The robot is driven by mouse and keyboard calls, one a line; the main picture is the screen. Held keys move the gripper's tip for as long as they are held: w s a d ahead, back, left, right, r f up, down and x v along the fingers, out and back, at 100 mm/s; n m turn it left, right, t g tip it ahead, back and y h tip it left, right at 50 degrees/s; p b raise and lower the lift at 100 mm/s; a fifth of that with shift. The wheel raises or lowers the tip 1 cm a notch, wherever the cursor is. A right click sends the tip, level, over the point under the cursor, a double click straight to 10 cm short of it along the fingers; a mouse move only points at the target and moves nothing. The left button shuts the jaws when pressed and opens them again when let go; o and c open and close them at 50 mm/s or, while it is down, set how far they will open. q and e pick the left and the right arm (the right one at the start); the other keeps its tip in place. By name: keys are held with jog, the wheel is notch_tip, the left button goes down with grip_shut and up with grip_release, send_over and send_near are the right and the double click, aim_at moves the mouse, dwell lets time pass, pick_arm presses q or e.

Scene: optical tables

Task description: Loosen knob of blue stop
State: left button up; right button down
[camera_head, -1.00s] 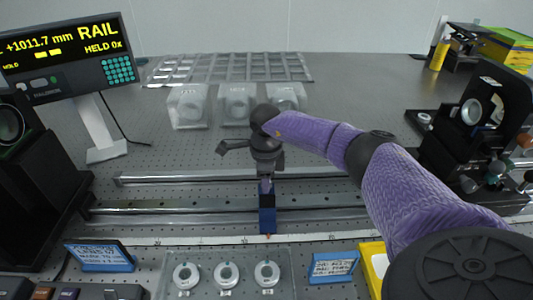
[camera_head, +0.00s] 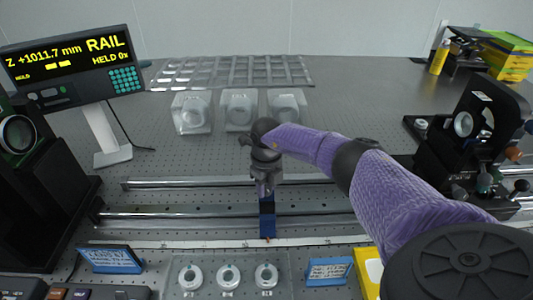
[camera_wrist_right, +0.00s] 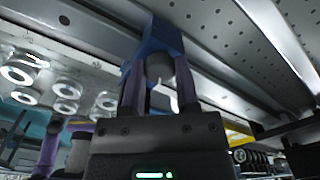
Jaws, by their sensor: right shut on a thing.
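The blue stop (camera_head: 267,224) sits on the near rail, upright, at the middle of the head view. In the right wrist view the blue stop (camera_wrist_right: 160,38) rises behind a round grey knob (camera_wrist_right: 160,67). My right gripper (camera_head: 266,194) points down onto the top of the stop. In the right wrist view its two fingers (camera_wrist_right: 160,88) stand on either side of the knob and are shut on it. The knob is hidden in the head view by the gripper. My left gripper is in neither view.
Two metal rails (camera_head: 170,213) cross the perforated table. A ruler strip (camera_head: 190,244) runs in front. Lens holders stand behind (camera_head: 240,110), and ring parts lie in a clear tray (camera_head: 228,277) in front.

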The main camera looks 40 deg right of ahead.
aim_at(267, 188)
jog(key=shift+m, duration=0.5)
jog(key=shift+c, duration=1.8)
grip_release()
notch_tip(267, 188, up, 10)
jog(key=p, duration=0.3)
jog(key=shift+s+f, duration=0.1)
